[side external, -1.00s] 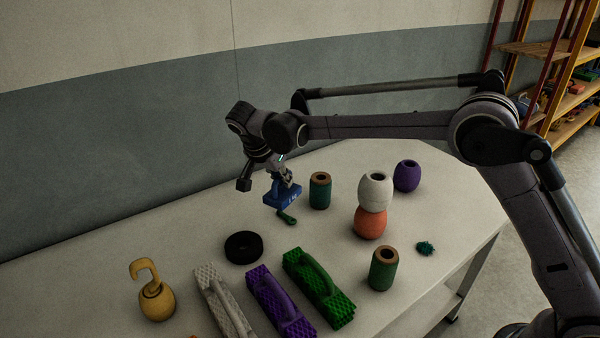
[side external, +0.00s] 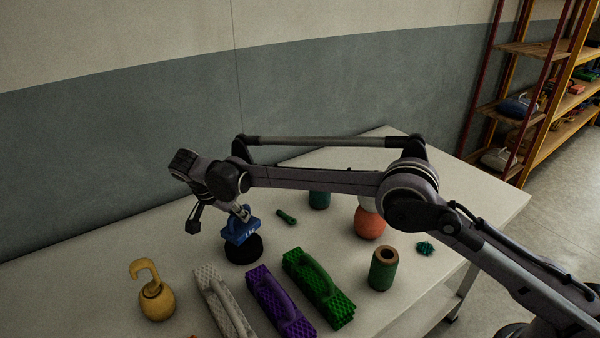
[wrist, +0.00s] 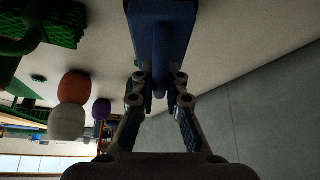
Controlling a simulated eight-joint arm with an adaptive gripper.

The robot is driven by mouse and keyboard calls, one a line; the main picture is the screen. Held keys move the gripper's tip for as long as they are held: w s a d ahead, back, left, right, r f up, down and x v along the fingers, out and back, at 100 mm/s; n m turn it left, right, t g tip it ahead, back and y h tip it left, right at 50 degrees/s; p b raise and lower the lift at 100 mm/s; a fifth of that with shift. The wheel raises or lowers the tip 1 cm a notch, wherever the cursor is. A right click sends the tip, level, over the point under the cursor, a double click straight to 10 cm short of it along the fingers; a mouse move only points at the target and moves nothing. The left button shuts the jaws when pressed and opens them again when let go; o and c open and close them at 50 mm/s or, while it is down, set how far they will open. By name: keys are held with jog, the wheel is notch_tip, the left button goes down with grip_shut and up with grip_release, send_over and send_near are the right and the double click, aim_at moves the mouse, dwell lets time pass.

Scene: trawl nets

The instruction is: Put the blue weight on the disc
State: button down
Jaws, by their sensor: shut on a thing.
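My gripper (side external: 241,214) is shut on the blue weight (side external: 241,231), which hangs from it tilted. In the side view the blue weight overlaps the black disc (side external: 244,251) on the table; I cannot tell whether they touch. The wrist view shows the blue weight (wrist: 161,35) between my fingers (wrist: 160,85), filling the top middle. The disc does not show in the wrist view.
A yellow hooked weight (side external: 156,301), a grey block (side external: 224,304), a purple block (side external: 277,305) and a green handled block (side external: 318,287) lie in front of the disc. An orange float (side external: 369,222) and a green cylinder (side external: 383,268) stand to the right. The table left of the disc is clear.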

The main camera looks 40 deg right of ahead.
aim_at(240, 225)
jog(key=shift+f, duration=1.9)
jog(key=shift+f, duration=0.15)
jog(key=c, duration=1.4)
grip_release()
jog(key=shift+f, duration=0.1)
